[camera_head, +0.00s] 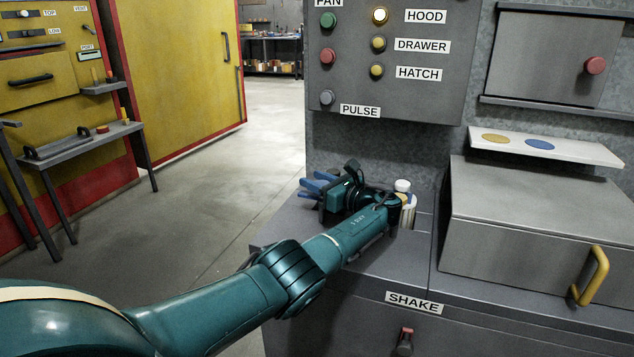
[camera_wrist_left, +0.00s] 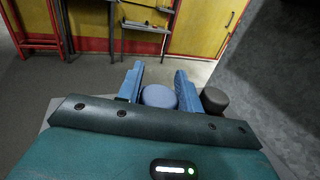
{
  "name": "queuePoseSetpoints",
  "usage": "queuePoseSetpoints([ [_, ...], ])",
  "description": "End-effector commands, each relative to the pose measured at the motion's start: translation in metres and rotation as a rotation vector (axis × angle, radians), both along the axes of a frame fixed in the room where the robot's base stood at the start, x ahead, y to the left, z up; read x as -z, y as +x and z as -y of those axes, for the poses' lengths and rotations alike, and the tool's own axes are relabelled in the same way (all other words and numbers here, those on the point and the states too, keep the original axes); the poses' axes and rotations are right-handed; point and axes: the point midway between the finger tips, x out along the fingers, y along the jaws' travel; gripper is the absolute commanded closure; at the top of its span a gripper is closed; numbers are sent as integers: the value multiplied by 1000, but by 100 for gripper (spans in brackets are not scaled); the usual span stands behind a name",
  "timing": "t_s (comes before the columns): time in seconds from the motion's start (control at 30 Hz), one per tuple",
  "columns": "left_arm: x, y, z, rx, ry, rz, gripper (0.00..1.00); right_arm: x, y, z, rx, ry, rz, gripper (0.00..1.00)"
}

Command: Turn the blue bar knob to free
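My left gripper (camera_head: 311,186) is over the far left part of the grey counter (camera_head: 285,232) in the head view, its blue fingers pointing left. In the left wrist view its two fingers (camera_wrist_left: 159,80) stand apart. A round blue-grey cap (camera_wrist_left: 159,97) shows between them, close to both; I cannot tell whether they touch it. A dark round cap (camera_wrist_left: 214,100) is just right of the right finger. I cannot make out a blue bar knob for certain; the gripper and wrist hide part of the counter. My right gripper is in neither view.
A control panel (camera_head: 346,62) with several buttons and a lit HOOD lamp (camera_head: 380,15) hangs above the counter. White-topped containers (camera_head: 403,187) stand beside my wrist. A grey lidded box (camera_head: 520,228) with a yellow handle (camera_head: 597,272) is right. Open floor (camera_head: 215,205) lies left.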

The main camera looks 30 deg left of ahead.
Motion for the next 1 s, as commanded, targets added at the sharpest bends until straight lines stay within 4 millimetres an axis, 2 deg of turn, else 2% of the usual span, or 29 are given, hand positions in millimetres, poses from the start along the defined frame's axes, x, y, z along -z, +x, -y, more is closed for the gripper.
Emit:
queuePoseSetpoints([
  [0.03, -1, 0, -1, -1, 0, 1, 59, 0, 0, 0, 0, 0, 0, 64],
  [0.2, 0, 0, 0, 0, 0, 1, 46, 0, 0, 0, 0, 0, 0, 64],
  [0.43, -1, 0, 0, 1, 0, 1, 45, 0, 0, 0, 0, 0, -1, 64],
  [0.53, -7, 0, 0, 1, 0, 2, 45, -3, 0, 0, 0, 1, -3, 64],
  [1.0, -87, 0, -1, 0, 1, 3, 45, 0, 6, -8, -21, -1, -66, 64],
])
